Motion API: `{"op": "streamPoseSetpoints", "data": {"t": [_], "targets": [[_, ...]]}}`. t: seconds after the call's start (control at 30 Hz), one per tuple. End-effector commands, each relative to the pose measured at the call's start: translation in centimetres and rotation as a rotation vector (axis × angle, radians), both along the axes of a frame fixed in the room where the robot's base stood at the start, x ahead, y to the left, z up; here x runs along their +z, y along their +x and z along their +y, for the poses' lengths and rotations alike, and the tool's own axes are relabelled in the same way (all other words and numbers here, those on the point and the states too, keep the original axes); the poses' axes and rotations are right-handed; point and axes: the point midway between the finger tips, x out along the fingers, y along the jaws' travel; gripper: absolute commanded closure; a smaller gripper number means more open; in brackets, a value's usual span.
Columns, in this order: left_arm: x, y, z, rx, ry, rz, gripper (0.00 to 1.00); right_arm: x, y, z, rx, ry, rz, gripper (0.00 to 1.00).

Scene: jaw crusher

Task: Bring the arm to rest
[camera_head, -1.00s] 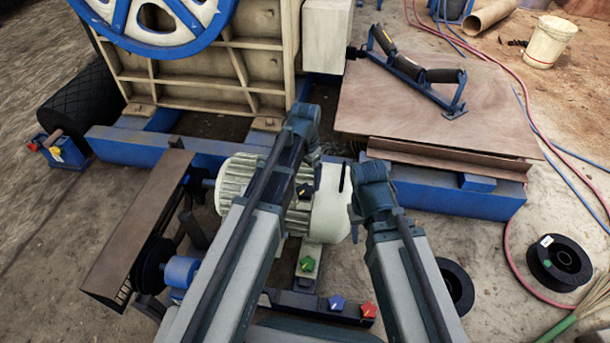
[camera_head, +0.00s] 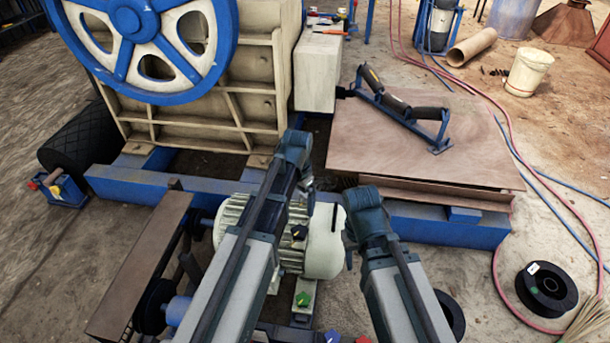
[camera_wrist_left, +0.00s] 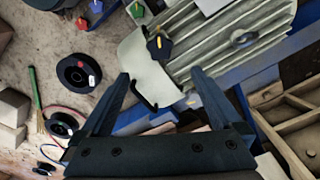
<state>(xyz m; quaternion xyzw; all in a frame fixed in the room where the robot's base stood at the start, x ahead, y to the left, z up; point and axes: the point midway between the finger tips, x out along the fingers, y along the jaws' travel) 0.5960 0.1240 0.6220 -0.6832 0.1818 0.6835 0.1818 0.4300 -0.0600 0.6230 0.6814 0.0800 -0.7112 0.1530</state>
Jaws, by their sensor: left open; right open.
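My left gripper (camera_head: 309,194) hangs over the cream ribbed motor (camera_head: 325,245) in the head view. In the left wrist view its two dark fingers (camera_wrist_left: 163,88) are spread apart with nothing between them, and the motor (camera_wrist_left: 190,60) lies beyond. My right gripper (camera_head: 348,248) is at the motor's right end in the head view. Its fingers are small and partly hidden by its own wrist, and no object shows in it. A black knob with a yellow mark (camera_head: 299,232) is on the motor, and it also shows in the left wrist view (camera_wrist_left: 160,45).
The crusher with its blue wheel (camera_head: 140,45) stands behind the motor. A brown plate (camera_head: 350,145) carrying a roller frame (camera_head: 402,108) is at right. A black spool (camera_head: 546,290) and red hose lie on the ground. A green knob (camera_head: 303,299) sits below the motor.

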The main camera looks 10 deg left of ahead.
Motion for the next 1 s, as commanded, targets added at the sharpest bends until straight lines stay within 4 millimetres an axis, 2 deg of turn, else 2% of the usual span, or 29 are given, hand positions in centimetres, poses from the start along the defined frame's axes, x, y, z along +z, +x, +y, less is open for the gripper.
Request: {"op": "streamPoseSetpoints", "data": {"t": [0.17, 0.27, 0.7, 1.0], "targets": [[0.2, -0.1, 0.0, 0.000, 0.000, 0.000, 0.01, 0.2, 0.0, 0.0, 0.000, 0.000, 0.000, 0.53], [1.6, -0.8, -0.4, 0.005, 0.003, 0.002, 0.01, 1.5, 0.0, 0.0, 0.000, 0.000, 0.000, 0.53], [13.7, -8.2, -4.0, 0.083, 0.049, 0.016, 0.01, 13.6, 0.0, 0.0, 0.000, 0.000, 0.000, 0.53], [21.5, -13.3, -5.6, 0.142, 0.085, 0.017, 0.01, 21.5, 0.0, 0.0, -0.001, 0.000, 0.000, 0.53]]}}
